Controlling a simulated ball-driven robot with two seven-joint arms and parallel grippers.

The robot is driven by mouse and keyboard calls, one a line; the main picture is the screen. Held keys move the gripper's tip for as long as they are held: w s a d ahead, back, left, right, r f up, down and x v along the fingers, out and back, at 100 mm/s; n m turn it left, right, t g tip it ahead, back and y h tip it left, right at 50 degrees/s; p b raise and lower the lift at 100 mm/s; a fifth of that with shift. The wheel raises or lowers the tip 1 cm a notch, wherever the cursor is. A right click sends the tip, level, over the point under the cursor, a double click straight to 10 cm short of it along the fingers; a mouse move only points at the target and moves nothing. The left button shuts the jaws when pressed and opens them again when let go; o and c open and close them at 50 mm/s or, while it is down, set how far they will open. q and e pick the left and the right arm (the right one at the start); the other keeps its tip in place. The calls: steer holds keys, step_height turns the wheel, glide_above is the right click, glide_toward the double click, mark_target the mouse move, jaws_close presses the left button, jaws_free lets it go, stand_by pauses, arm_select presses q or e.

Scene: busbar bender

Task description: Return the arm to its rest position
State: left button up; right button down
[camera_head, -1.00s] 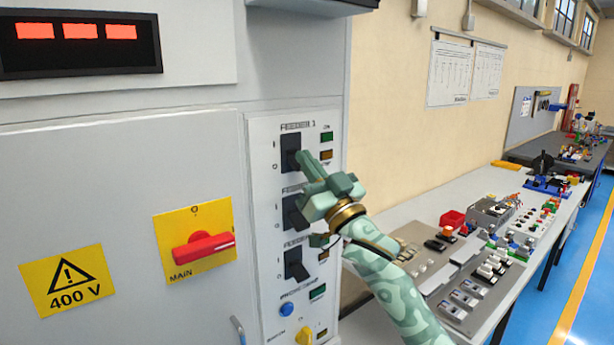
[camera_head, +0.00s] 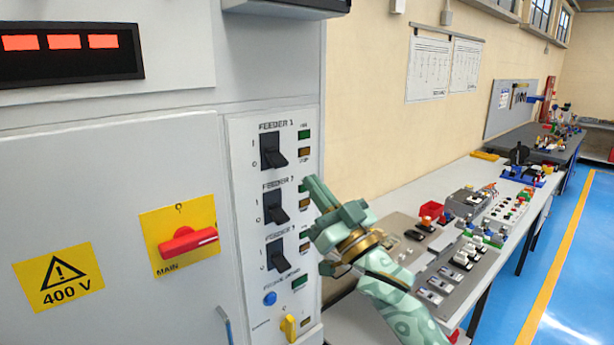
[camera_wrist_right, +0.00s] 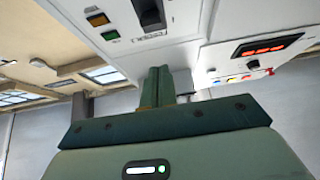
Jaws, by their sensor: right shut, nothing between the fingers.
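My right gripper (camera_head: 312,186) shows in the head view in front of the right edge of the cabinet's switch panel, apart from the switches as far as I can see. Its fingers are shut with nothing between them; the shut fingers also show in the right wrist view (camera_wrist_right: 161,86). My right arm (camera_head: 400,305) comes up from the lower right, green with a pale pattern. On the panel are three black feeder switches, the top one (camera_head: 272,150), the middle one (camera_head: 275,207) and the bottom one (camera_head: 278,255). My left gripper is not in view.
The grey cabinet (camera_head: 110,160) fills the left, with a red main switch (camera_head: 187,241) on a yellow plate. A yellow knob (camera_head: 289,327) and blue button (camera_head: 270,298) sit low on the panel. A bench (camera_head: 395,210) with equipment runs along the wall to the right.

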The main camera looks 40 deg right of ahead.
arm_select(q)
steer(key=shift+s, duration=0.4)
